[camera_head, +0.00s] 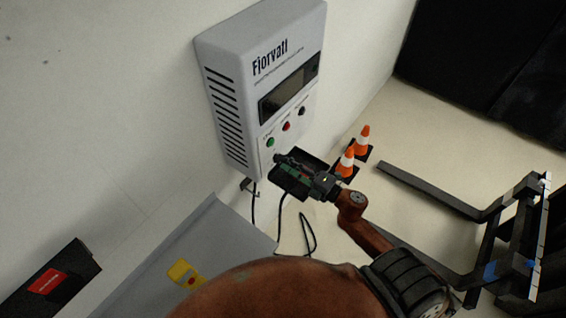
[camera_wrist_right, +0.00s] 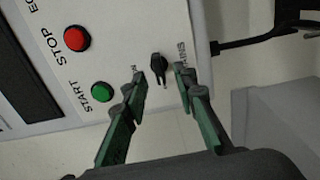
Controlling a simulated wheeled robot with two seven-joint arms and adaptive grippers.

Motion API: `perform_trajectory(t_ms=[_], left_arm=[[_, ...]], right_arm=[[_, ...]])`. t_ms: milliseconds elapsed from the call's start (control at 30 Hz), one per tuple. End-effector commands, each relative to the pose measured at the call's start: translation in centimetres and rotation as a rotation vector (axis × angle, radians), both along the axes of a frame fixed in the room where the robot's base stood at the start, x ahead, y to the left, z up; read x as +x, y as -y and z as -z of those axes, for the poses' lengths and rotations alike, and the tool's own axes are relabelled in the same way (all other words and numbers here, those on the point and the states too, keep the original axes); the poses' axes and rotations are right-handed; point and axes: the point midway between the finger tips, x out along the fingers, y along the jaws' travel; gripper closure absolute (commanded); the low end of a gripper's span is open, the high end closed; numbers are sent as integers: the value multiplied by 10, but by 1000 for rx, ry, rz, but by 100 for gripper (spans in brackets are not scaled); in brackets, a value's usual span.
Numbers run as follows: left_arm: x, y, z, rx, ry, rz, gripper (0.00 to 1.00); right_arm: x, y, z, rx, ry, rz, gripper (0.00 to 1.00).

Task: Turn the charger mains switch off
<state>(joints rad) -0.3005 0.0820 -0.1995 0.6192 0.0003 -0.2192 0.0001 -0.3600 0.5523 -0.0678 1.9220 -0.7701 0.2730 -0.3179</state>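The grey-white charger box (camera_head: 232,98), marked Fjorvatt, hangs on the wall in the head view. Its black mains switch (camera_wrist_right: 158,66) is a small knob with a pointer, between the ON and MAINS lettering in the right wrist view. In the head view I cannot make out the switch by the gripper. My right gripper (camera_head: 285,163) is at the charger's lower front. In the right wrist view its green-padded fingers (camera_wrist_right: 160,88) are apart, one on each side of the knob; I cannot tell whether they touch it. My left gripper is not in view.
Green START (camera_wrist_right: 102,92) and red STOP (camera_wrist_right: 76,38) buttons lie close beside the left finger. Cables (camera_head: 306,236) hang below the charger. Two traffic cones (camera_head: 347,163) and a dark forked frame (camera_head: 493,232) stand right. A grey surface (camera_head: 215,235) with a yellow switch box (camera_head: 181,271) is below.

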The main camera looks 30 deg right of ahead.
Motion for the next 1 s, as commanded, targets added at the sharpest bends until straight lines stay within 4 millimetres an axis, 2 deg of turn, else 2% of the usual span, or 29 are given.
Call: perform_trajectory(t_ms=[200,433,600,1000], left_arm=[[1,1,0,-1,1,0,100],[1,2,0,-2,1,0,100],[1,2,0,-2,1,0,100],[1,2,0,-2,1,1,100]], right_arm=[[-45,19,1,0,-3,3,74],[-79,33,1,-1,-2,1,74],[-88,37,0,-1,-1,0,74],[-89,37,0,-1,-1,0,74]])
